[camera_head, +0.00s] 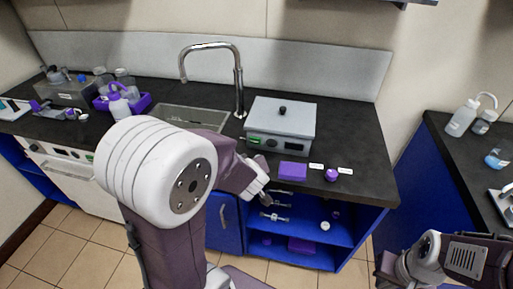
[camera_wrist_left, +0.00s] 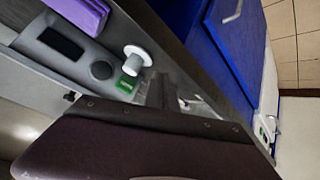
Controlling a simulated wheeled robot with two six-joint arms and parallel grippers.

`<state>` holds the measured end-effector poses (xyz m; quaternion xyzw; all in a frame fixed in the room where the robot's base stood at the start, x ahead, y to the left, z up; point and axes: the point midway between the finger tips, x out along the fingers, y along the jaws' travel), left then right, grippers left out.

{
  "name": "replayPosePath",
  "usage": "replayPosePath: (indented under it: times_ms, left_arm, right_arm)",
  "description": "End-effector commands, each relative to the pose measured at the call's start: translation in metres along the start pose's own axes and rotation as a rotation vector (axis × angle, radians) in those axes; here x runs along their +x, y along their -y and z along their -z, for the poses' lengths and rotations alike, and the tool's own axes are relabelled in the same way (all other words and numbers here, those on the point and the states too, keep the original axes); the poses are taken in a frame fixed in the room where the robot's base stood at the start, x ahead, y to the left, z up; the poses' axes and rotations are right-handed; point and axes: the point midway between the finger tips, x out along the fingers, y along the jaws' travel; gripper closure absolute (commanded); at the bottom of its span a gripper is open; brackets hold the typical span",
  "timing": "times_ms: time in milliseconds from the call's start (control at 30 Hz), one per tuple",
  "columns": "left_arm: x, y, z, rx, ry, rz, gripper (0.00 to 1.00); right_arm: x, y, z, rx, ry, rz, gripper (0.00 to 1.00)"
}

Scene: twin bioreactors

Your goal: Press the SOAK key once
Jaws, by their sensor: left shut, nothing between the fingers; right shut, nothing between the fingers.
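The grey device (camera_head: 281,118) with a dark-knobbed lid stands on the counter; its front panel has a dark display, a green key and knobs. My left gripper (camera_wrist_left: 164,92) is shut and empty close to the panel, beside the green key; contact cannot be told. In the head view my left arm covers part of the counter. My right gripper (camera_head: 387,267) is shut, low at the right, away from the device.
A purple box (camera_head: 293,170) and a purple round item (camera_head: 331,174) lie on the counter before the device. A sink (camera_head: 190,117) with a tall tap (camera_head: 239,85) is to its left. Blue shelves (camera_head: 335,235) are below. Bottles (camera_head: 461,118) stand on the right counter.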

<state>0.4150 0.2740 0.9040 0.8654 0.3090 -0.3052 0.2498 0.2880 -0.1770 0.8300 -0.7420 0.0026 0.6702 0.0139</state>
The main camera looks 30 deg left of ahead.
Motion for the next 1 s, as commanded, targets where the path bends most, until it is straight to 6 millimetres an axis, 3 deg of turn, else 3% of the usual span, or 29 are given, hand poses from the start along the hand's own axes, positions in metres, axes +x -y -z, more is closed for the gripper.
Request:
replayPosePath:
  times_ms: [233, 467, 700, 1000]
  left_arm:
    - [-0.001, -0.002, 0.004, 0.003, 0.0, 0.003, 1.0]
    - [0.008, -0.011, 0.015, 0.004, 0.003, 0.006, 1.0]
    - [0.038, -0.028, 0.029, 0.0, 0.001, 0.0, 1.0]
    - [0.058, -0.043, 0.044, 0.0, 0.002, 0.0, 1.0]
  right_arm:
    - [-0.007, 0.0, 0.0, 0.0, 0.0, 0.0, 1.0]
    - [-0.042, 0.001, 0.004, 0.0, 0.0, 0.0, 1.0]
    - [-0.038, 0.001, 0.004, 0.0, 0.001, 0.0, 1.0]
    - [-0.049, 0.001, 0.005, 0.0, 0.001, 0.0, 1.0]
